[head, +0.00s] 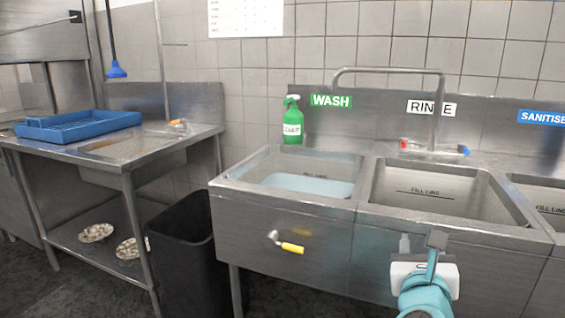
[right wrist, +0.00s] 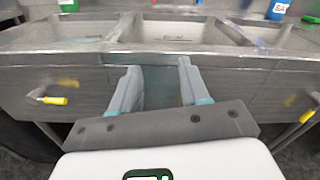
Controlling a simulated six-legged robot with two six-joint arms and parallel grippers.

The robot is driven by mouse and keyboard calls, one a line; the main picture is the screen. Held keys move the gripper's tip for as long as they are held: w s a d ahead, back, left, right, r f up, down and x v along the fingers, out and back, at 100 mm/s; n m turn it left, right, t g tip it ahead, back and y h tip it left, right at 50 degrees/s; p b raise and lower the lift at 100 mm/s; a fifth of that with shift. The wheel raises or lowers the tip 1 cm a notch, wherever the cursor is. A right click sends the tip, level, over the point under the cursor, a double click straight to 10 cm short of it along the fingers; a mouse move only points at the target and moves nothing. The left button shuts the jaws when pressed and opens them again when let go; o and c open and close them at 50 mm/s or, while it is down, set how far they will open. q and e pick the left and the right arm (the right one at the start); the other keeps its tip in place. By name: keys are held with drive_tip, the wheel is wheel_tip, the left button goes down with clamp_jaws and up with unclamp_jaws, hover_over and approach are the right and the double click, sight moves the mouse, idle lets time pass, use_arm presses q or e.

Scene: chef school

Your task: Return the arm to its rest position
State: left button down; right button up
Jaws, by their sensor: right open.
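My right gripper (head: 421,243) is at the lower right of the head view, in front of the sink's metal front panel. My teal and white arm comes up behind it from the bottom edge. In the right wrist view, its two grey fingers (right wrist: 158,74) stand apart with nothing between them. They point at the sink front; I cannot tell how large the gap to the panel is. My left gripper shows in neither view.
The steel sink (head: 285,212) has a wash basin holding bluish water and a rinse basin. A yellow-handled lever (head: 291,247) juts from its front. A black bin (head: 183,262) stands left, beside a steel table (head: 95,164) with a blue tray (head: 78,126). A green bottle (head: 292,124) stands behind.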

wheel_tip(320, 180, down, 25)
drive_tip(key=w+d+n+g+y, duration=0.1)
drive_tip(key=w+n+g+y, duration=0.1)
drive_tip(key=n+g, duration=0.3)
drive_tip(key=s+a+f+n+g+y, duration=0.25)
drive_tip(key=s+f+n, duration=0.3)
drive_tip(key=f, duration=0.45)
drive_tip(key=s+a+f+n+g+y, duration=0.25)
drive_tip(key=s+f+n, duration=0.3)
drive_tip(key=f, duration=0.45)
drive_tip(key=s+a+f+n+g+y, duration=0.2)
drive_tip(key=s+a+f+n+g, duration=0.15)
drive_tip(key=s+n, duration=0.55)
drive_tip(key=s+a+f+n+g+y, duration=0.25)
drive_tip(key=s+a+n, duration=0.35)
drive_tip(key=n, duration=0.5)
wheel_tip(320, 180, up, 22)
drive_tip(key=s+p, duration=0.1)
drive_tip(key=p, duration=2)
drive_tip(key=shift+d+f+h+p, duration=0.2)
drive_tip(key=shift+d+h+p, duration=0.1)
drive_tip(key=shift+d+h, duration=0.15)
